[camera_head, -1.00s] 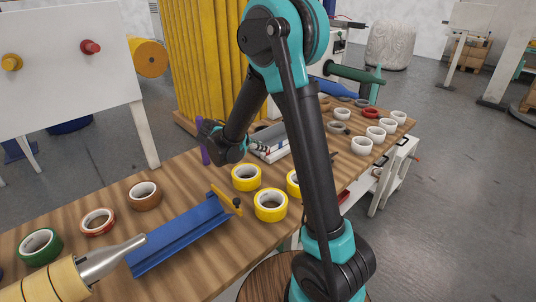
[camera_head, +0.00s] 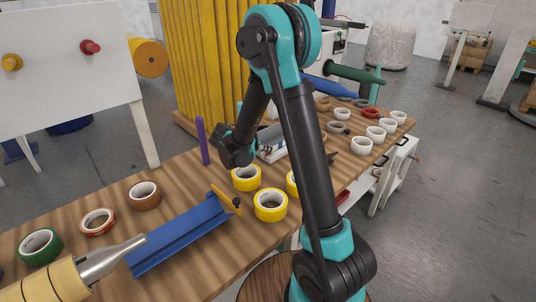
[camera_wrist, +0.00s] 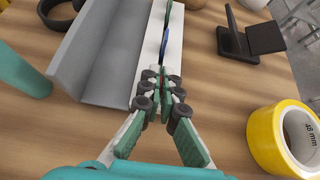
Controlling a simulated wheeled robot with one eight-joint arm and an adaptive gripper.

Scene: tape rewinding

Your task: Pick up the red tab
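A white strip (camera_wrist: 176,35) holds thin upright tabs, among them a green one (camera_wrist: 170,13) and a blue one (camera_wrist: 163,45). Only a small sliver of the red tab (camera_wrist: 162,82) shows, low between my fingertips. My gripper (camera_wrist: 162,88) points down along the strip in the wrist view. Its fingers are close together, one on each side of the red sliver, with a narrow gap between them. I cannot tell whether they touch the tab. In the head view my arm mostly hides the fingers and the strip.
A grey angled channel (camera_wrist: 95,50) lies left of the strip. A yellow tape roll (camera_wrist: 284,140) is at the right and a black stand (camera_wrist: 250,40) at upper right. In the head view, a purple post (camera_head: 202,140) and a blue channel (camera_head: 180,235) are on the wooden table (camera_head: 85,195).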

